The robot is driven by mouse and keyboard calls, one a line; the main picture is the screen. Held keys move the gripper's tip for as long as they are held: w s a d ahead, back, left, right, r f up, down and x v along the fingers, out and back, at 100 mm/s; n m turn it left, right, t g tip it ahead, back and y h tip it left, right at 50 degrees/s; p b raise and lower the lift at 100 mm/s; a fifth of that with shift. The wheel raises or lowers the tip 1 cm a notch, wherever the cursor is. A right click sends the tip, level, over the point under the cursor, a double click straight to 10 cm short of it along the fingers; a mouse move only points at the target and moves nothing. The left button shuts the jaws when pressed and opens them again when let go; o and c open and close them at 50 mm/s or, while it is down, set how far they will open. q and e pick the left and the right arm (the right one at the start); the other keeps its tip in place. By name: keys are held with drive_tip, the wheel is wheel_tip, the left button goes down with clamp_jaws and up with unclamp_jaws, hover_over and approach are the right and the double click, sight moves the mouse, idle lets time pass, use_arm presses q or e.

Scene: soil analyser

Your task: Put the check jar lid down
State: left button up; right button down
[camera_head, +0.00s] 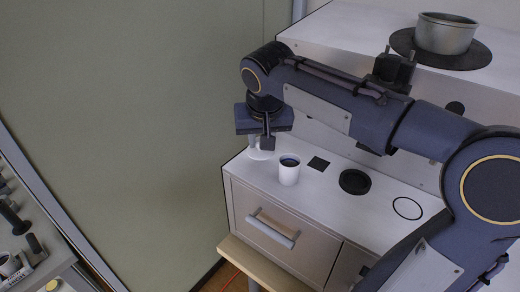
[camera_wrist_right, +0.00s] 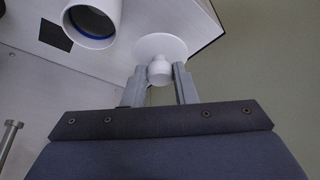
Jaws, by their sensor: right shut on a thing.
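The white check jar lid (camera_head: 262,153) is a flat disc with a round knob, at the back left corner of the white counter. In the right wrist view the lid (camera_wrist_right: 160,46) has its knob between the two fingers. My right gripper (camera_head: 262,142) points down and is shut on that knob. The lid is at or just above the counter top; I cannot tell whether it touches. The open white jar (camera_head: 289,175) stands upright beside it, dark inside with a blue ring in the right wrist view (camera_wrist_right: 93,38). My left gripper is out of view.
A black square (camera_head: 319,163), a black round disc (camera_head: 354,182) and a black ring outline (camera_head: 407,208) lie along the counter (camera_head: 325,193). A metal pan (camera_head: 446,36) sits on the higher surface. The counter's left edge is close to the lid.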

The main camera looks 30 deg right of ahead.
sight(260, 152)
drive_tip(key=shift+w+f, duration=0.2)
drive_tip(key=shift+f, duration=0.15)
drive_tip(key=shift+s+x, duration=0.2)
drive_tip(key=shift+x, duration=1)
drive_tip(key=shift+f, duration=0.65)
drive_tip(key=shift+f, duration=0.2)
drive_tip(key=c, duration=1.2)
unclamp_jaws()
drive_tip(key=shift+r, duration=0.1)
drive_tip(key=shift+o, duration=0.2)
